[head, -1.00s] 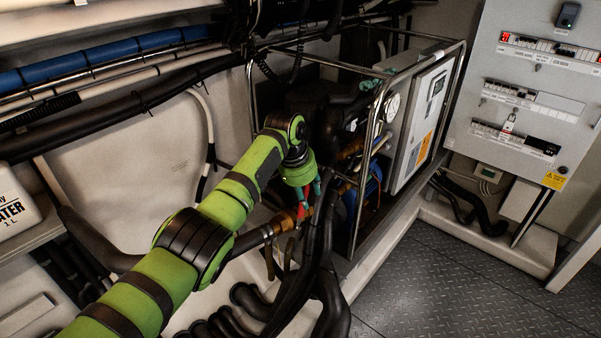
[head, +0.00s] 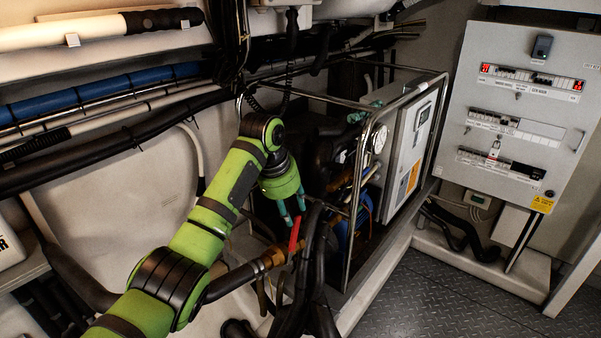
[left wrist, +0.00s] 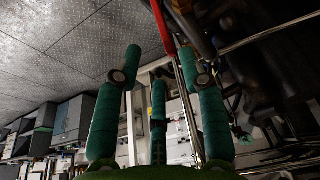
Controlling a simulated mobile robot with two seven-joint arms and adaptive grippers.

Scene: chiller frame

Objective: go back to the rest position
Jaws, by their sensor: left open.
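My left gripper (head: 292,219) has green fingers and hangs inside the left part of the metal-tube chiller frame (head: 353,200). Its fingers point down and stand apart, with nothing held between them. A red valve handle (head: 294,236) stands just below the fingertips, on a brass pipe fitting (head: 272,259). In the left wrist view the spread fingers (left wrist: 160,85) show, and the red handle (left wrist: 163,27) lies beyond the fingertips, near the top. I cannot tell the exact gap to the handle. My right gripper is not in view.
Black hoses (head: 305,270) run close to the right of the handle. The chiller's control box (head: 412,140) with a gauge is to the right. A grey electrical cabinet (head: 520,110) stands at the far right. The chequered metal floor (head: 435,295) is clear.

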